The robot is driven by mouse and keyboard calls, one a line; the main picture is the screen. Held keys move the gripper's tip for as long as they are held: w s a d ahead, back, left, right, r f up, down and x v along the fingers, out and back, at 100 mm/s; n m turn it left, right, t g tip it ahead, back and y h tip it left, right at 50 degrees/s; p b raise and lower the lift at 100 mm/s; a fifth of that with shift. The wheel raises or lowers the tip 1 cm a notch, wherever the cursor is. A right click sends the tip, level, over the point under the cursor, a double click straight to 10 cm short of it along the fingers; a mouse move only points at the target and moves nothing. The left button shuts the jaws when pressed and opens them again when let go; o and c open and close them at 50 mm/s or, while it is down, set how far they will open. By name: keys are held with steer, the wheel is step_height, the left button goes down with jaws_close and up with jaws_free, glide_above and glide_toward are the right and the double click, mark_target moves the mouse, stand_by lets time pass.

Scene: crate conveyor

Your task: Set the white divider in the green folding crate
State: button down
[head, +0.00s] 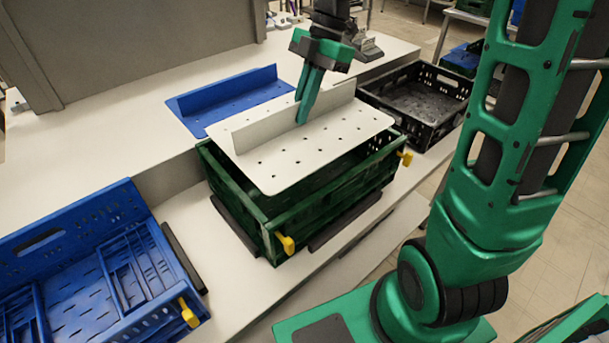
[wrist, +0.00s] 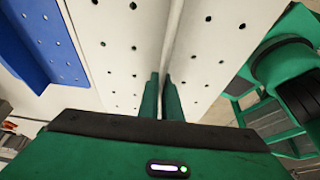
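The white divider (head: 300,158) is a flat perforated plate with an upright fin. In the head view it is over the green folding crate (head: 236,203), roughly level, and covers much of its opening. Its back left part reaches past the crate's rim; I cannot tell how large the gap below it is. My gripper (head: 304,112) points down and is shut on the fin. In the wrist view the fingers (wrist: 162,82) lie on either side of the fin of the white divider (wrist: 120,50). The green crate stands open with yellow latches; most of its inside is hidden.
A blue divider (head: 225,100) lies on the white table behind the green crate. A black crate (head: 450,82) stands at the right, close to the green crate. A blue folding crate (head: 85,225) is at the lower left. Dark guide rails flank the green crate.

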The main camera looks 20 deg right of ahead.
mark_target(321, 115)
step_height(321, 115, down, 18)
steer(key=shift+r, duration=0.2)
stand_by(0.4)
steer(key=shift+f, duration=0.1)
steer(key=c, duration=2)
jaws_free()
steer(key=v, duration=1.2)
steer(key=shift+s, duration=0.1)
